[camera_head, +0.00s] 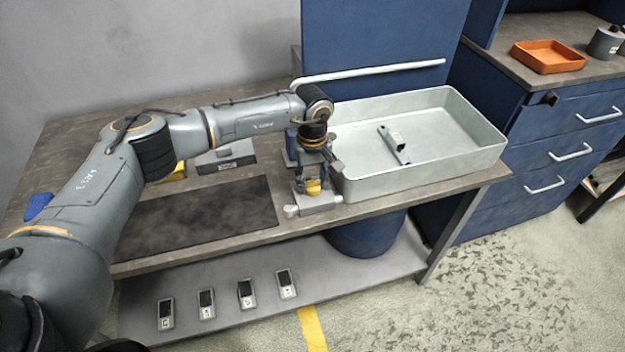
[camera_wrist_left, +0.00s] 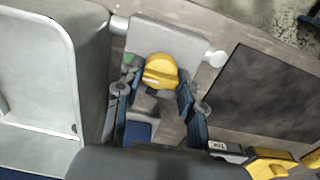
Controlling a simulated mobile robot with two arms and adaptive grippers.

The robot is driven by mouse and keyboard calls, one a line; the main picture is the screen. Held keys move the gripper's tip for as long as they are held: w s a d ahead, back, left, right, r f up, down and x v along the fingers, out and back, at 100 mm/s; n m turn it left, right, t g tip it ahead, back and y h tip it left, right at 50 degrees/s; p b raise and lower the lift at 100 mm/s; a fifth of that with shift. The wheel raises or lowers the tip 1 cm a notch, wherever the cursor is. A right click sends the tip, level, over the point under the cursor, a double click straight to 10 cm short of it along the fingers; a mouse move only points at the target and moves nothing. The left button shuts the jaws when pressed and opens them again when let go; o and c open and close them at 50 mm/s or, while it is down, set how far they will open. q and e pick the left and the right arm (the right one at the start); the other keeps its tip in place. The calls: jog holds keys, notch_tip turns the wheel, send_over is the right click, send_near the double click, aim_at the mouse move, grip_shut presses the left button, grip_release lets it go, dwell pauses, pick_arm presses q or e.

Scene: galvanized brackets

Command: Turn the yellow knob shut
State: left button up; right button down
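The yellow knob (camera_head: 314,187) sits on a light grey valve plate (camera_head: 330,202) near the front edge of the workbench. In the left wrist view the yellow knob (camera_wrist_left: 160,70) lies just beyond the space between my fingers, on the grey plate (camera_wrist_left: 172,36) with round pipe ends at its sides. My left gripper (camera_head: 316,172) points down over the knob and hides part of the valve. In the left wrist view my left gripper (camera_wrist_left: 153,92) is open, one finger on each side of the knob's line. I cannot tell whether a finger touches it. My right gripper is not in view.
A large grey tray (camera_head: 425,172) holding a metal bracket-like part (camera_head: 393,143) stands close to the right of the valve. A dark mat (camera_head: 205,217) lies to the left. A grey block (camera_head: 225,157) is behind it. Several small devices (camera_head: 246,293) lie on the lower shelf.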

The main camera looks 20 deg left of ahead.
pick_arm(q)
jog(key=c, duration=0.3)
jog(key=shift+c, duration=0.2)
jog(key=n+b, duration=0.3)
jog(key=shift+f, duration=0.25)
jog(key=n+b, duration=0.2)
jog(key=n, duration=0.2)
jog(key=shift+n+b, duration=0.3)
jog(key=shift+b, duration=0.1)
jog(key=n+b, duration=0.2)
jog(key=n, duration=0.3)
jog(key=shift+r+b, duration=0.1)
jog(key=shift+b, duration=0.2)
jog(key=shift+r+n+b, duration=0.1)
jog(key=shift+n+b, duration=0.7)
jog(key=shift+n, duration=1.9)
